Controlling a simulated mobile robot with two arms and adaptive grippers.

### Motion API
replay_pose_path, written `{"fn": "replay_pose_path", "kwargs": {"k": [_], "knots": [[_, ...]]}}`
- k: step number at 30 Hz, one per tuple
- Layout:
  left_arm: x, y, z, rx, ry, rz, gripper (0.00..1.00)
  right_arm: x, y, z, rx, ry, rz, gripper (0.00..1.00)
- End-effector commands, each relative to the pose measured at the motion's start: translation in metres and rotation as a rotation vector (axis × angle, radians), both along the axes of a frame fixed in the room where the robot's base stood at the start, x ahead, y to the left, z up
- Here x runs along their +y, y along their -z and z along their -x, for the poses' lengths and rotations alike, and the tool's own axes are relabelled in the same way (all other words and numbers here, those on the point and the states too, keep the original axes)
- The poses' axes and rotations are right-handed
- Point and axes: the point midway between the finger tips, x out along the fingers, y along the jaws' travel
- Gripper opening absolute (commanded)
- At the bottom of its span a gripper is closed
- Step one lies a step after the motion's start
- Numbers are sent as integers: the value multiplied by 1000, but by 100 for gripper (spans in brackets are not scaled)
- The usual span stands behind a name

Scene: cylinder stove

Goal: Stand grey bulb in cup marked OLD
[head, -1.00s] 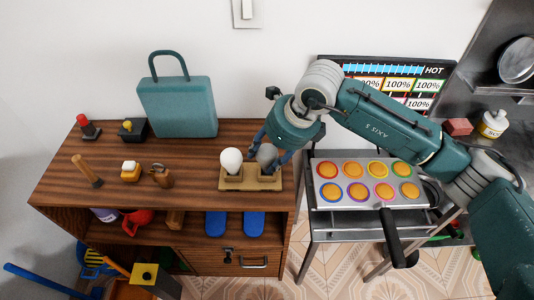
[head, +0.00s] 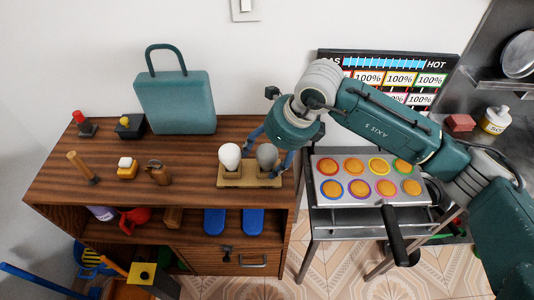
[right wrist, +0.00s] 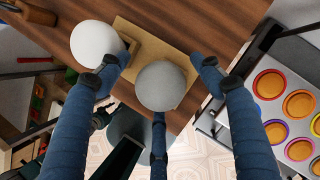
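The grey bulb (head: 267,155) stands upright at the right end of a tan holder (head: 231,183) on the wooden cabinet's top, beside a white bulb (head: 230,156). My right gripper (head: 272,148) is over the grey bulb with its fingers spread around it. In the right wrist view the grey bulb (right wrist: 160,86) sits between the open fingers, with gaps at left and right; the white bulb (right wrist: 95,44) is just beyond the left finger. Whether the rear finger touches the grey bulb is unclear. No OLD marking is readable, and the bulbs' bases are hidden.
A teal bag-shaped case (head: 176,102) stands at the back of the cabinet (head: 130,185). Several small items stand at its left. A griddle tray (head: 368,180) with orange rounds is right of the cabinet. The cabinet top left of the holder has free room.

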Motion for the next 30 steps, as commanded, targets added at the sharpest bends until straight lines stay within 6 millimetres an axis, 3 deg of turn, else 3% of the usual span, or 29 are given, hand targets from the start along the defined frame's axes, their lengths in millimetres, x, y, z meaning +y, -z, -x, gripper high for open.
{"fn": "replay_pose_path", "kwargs": {"k": [6,21,30], "knots": [[24,1,-4,-4,-3,-28,40,-1,-2,0,0,0,0,65],[18,0,-3,-6,1,-20,40,-23,-63,13,-2,-1,0,65],[16,0,-2,-5,1,-19,40,-27,-74,16,0,1,-1,65]]}}
